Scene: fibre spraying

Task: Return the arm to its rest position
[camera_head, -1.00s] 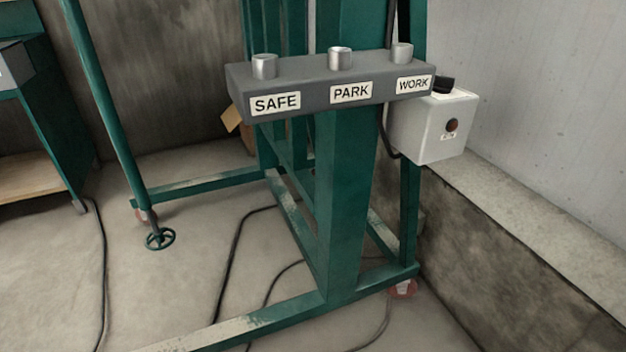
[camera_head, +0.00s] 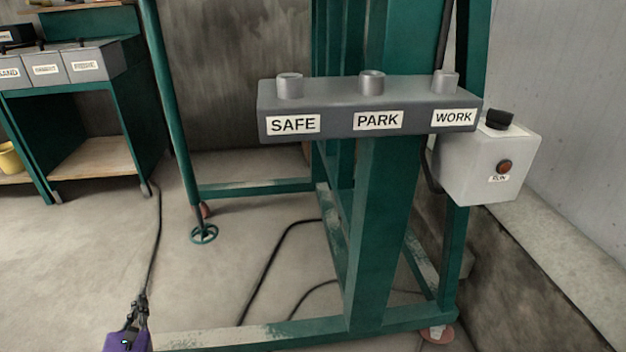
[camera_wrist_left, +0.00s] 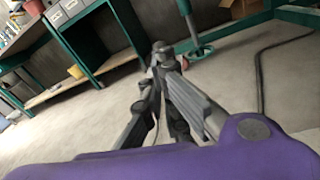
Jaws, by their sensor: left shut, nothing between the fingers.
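My left gripper (camera_head: 142,299) shows at the bottom left of the head view, with its purple wrist body at the picture's lower edge. It is raised in front of the floor and clear of the green frame. In the left wrist view the fingers of my left gripper (camera_wrist_left: 162,52) are together with nothing between them. My right gripper is in neither view.
A grey block (camera_head: 340,103) marked SAFE, PARK and WORK sits on the green frame (camera_head: 375,230). A white box (camera_head: 478,165) with a black knob hangs to its right. A green bench (camera_head: 90,110) stands at the left. Black cables (camera_head: 262,275) cross the floor.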

